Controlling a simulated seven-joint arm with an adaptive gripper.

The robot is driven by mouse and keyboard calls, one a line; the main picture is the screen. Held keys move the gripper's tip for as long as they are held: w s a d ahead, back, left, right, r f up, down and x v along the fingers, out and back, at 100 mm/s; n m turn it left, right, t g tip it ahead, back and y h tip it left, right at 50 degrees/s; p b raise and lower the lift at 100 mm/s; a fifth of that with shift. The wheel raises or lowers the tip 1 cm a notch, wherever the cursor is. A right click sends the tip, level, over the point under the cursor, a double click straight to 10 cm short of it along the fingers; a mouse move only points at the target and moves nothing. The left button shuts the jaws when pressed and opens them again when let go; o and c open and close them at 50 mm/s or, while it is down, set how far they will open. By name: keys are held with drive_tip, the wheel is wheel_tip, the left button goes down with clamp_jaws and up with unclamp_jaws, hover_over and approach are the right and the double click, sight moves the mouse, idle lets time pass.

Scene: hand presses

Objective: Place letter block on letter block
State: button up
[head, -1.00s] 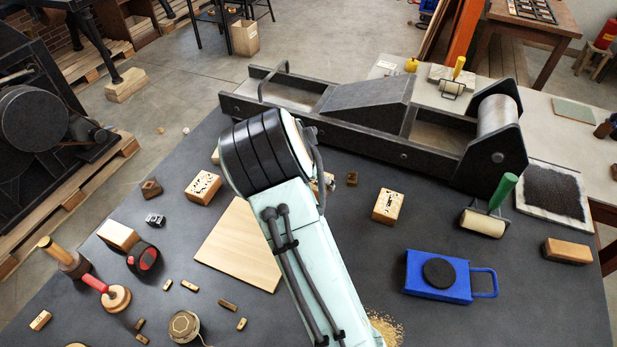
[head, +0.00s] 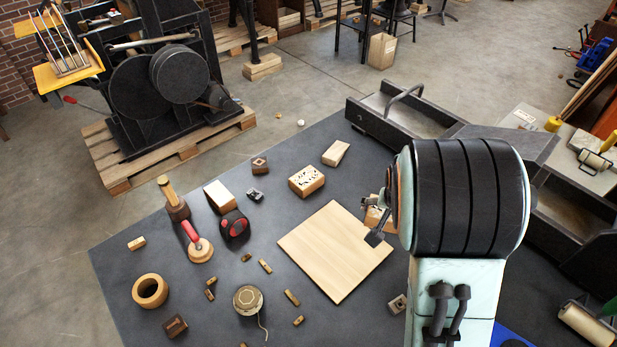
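A light wooden letter block (head: 306,180) with black marks on its top lies on the dark table, just beyond the pale wooden board. A second wooden block (head: 374,218) shows in part beside the board's right corner, at my gripper (head: 373,222). Its top face is mostly hidden, so I cannot tell whether it bears letters. One dark fingertip is in front of this block. My wrist and forearm hide the rest of the gripper, so I cannot tell whether it is open or holds the block. The lettered block seen earlier right of my arm is not visible now.
The pale board (head: 335,255) lies flat near the middle. Left of it are a red-black tape measure (head: 234,226), a red-handled tool (head: 196,243), a mallet (head: 173,199) and a twine tin (head: 248,299). Small wooden pieces lie around them. A dark press bed (head: 415,118) stands behind.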

drive_tip(key=w+a+r+n+y, duration=0.1)
drive_tip(key=w+a+r+n, duration=0.2)
drive_tip(key=a, duration=0.5)
drive_tip(key=w+a+n+y, duration=0.2)
drive_tip(key=a+n, duration=0.2)
drive_tip(key=a, duration=0.5)
approach(297, 180)
drive_tip(key=shift+w+a+f, duration=0.4)
drive_tip(key=shift+w+f, duration=0.3)
drive_tip(key=shift+f, duration=0.1)
drive_tip(key=shift+w+a+f, duration=0.2)
drive_tip(key=shift+w+f, duration=0.55)
drive_tip(key=shift+f, duration=1.5)
drive_tip(key=shift+f, duration=0.15)
drive_tip(key=o, duration=0.9)
